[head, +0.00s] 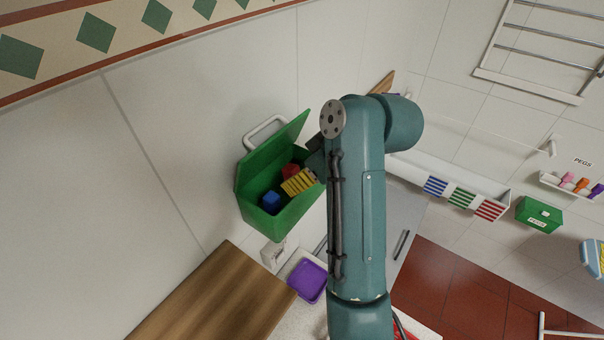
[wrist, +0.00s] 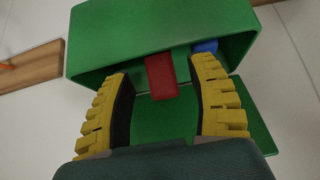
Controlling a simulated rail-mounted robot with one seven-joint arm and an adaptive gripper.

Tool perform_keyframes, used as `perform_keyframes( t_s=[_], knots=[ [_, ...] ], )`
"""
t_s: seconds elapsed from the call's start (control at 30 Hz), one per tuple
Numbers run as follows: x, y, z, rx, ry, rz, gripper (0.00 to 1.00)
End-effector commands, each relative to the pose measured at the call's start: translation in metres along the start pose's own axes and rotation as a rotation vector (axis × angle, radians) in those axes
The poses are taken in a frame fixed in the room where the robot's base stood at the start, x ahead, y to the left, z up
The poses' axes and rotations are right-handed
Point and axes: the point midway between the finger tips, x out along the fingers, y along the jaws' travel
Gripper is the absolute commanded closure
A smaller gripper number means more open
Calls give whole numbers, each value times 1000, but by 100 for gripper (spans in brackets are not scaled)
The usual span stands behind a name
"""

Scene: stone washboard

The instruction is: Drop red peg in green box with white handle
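The open green box (head: 246,177) with its white handle (head: 264,127) hangs at the wall in the head view. Its green wall also shows in the wrist view (wrist: 125,32). A red peg (wrist: 160,76) shows between my gripper's fingers, touching neither; in the head view the red piece (head: 291,170) appears inside the box. A blue block (head: 271,200) lies inside the box and is partly seen in the wrist view (wrist: 205,46). My gripper (wrist: 157,70) is open, its yellow fingers spread at the box opening. In the head view, my arm hides part of the box's right side.
A wooden board (head: 212,300) and a purple tray (head: 307,281) lie below the box. Wall left of the box is clear.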

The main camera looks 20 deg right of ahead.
Motion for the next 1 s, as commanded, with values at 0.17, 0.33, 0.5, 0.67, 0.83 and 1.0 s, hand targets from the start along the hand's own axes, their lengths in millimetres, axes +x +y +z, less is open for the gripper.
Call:
perform_keyframes(
  t_s=[0.17, 0.33, 0.5, 0.67, 0.83, 1.0],
  knots=[
    [0, 0, 0, 0, 0, 0, 43],
    [-7, 1, 0, 0, 1, 2, 43],
    [-43, 1, -1, 0, 3, 6, 43],
    [-65, 0, 0, 2, 0, 0, 43],
    [-91, 0, 0, 1, 0, 2, 43],
    [-112, 0, 0, 1, 0, 0, 43]
  ],
)
